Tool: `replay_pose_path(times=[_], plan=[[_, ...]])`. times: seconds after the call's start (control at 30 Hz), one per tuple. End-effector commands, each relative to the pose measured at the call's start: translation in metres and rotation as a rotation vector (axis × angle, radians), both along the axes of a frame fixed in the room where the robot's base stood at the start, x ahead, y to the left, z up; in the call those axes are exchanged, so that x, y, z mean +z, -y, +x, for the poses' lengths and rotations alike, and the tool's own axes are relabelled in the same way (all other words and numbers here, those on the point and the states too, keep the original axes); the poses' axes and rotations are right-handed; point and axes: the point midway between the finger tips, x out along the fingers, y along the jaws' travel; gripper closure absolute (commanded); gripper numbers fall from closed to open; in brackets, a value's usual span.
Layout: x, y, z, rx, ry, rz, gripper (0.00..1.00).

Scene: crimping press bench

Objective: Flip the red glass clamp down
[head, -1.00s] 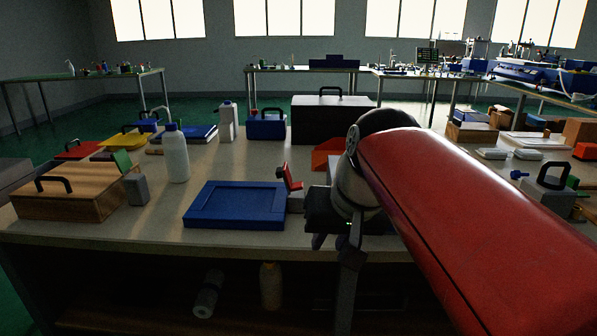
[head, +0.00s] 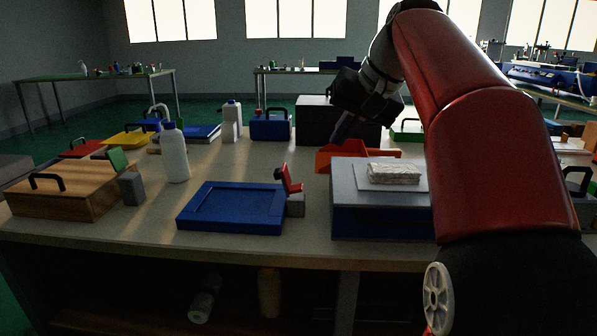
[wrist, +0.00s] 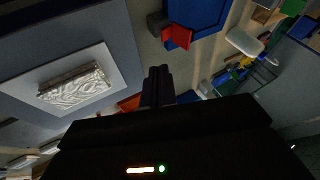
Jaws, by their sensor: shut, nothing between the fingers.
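The red glass clamp (head: 290,179) stands raised and leaning on a small grey block (head: 296,205), at the right edge of a blue framed panel (head: 232,208) on the bench. In the wrist view the clamp (wrist: 179,37) shows near the top, beside the blue panel (wrist: 200,12). My gripper (head: 338,138) is up above the bench, behind and to the right of the clamp and apart from it. In the wrist view my gripper's fingers (wrist: 158,72) are together with nothing between them.
A grey-and-blue box (head: 383,218) with a silvery packet (head: 394,173) on top stands right of the clamp. An orange bin (head: 345,152) is behind it. A white bottle (head: 174,153) and a wooden box (head: 70,192) stand left. Bench in front of the panel is clear.

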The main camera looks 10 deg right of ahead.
Motion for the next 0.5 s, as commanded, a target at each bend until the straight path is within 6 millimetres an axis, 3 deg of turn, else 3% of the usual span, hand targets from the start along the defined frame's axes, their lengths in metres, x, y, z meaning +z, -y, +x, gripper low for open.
replay_pose_path(times=[0.23,0.5], plan=[[-0.01,-0.003,0.005,0.0,-0.001,0.0,1.0],[-0.056,-0.018,0.028,0.003,-0.004,0.0,1.0]])
